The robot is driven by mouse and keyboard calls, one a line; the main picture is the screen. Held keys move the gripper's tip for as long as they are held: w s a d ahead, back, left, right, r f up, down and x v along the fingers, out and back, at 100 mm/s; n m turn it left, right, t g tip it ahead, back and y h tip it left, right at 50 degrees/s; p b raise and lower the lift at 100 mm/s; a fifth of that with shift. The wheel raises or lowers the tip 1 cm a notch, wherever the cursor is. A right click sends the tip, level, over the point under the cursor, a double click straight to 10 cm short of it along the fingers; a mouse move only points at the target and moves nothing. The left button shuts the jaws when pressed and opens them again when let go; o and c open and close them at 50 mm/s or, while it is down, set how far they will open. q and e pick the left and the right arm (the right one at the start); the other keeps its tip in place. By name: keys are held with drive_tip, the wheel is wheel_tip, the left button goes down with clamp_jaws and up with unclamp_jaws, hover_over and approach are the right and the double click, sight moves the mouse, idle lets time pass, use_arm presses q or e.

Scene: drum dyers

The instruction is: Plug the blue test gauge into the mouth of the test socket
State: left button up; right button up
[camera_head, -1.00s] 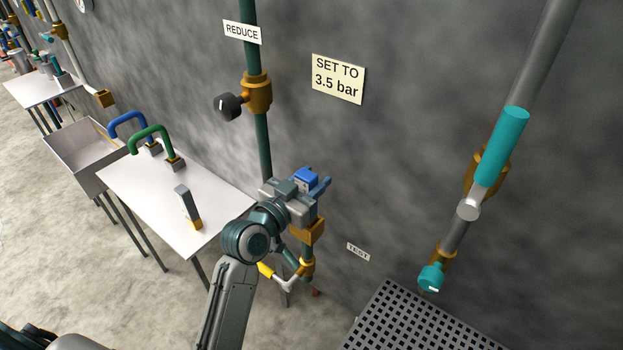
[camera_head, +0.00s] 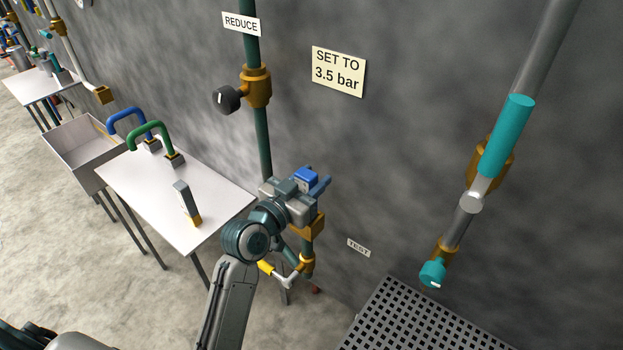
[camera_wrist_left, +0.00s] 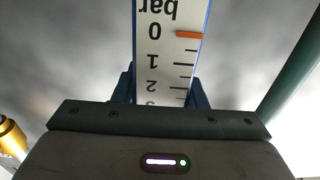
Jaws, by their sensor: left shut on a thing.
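The blue test gauge (camera_head: 306,176) is held in my left gripper (camera_head: 314,188), in front of the wall. In the left wrist view the gauge's white scale face (camera_wrist_left: 170,50) shows between the two fingers of my left gripper (camera_wrist_left: 163,92), with an orange mark at 0. A brass fitting (camera_head: 314,228), which looks like the test socket, is just below the gripper on a green pipe, left of the TEST sign (camera_head: 358,247). The gripper hides its mouth and the gauge's lower end, so I cannot tell whether they touch. My right gripper is not in view.
A yellow-handled lever (camera_head: 268,268) is below the gripper. A dark knob (camera_head: 227,100) is on the green pipe above. A white table (camera_head: 150,190) with blue and green handles is at left. A black grate (camera_head: 410,325) and a teal-fitted pipe (camera_head: 506,135) are at right.

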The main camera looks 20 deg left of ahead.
use_arm(q)
drive_tip(key=o, duration=1)
drive_tip(key=shift+f, duration=0.1)
drive_tip(key=shift+s+a, duration=0.1)
drive_tip(key=shift+s, duration=0.2)
drive_tip(key=shift+b+v, duration=1.3)
drive_tip(key=shift+v, duration=3.8)
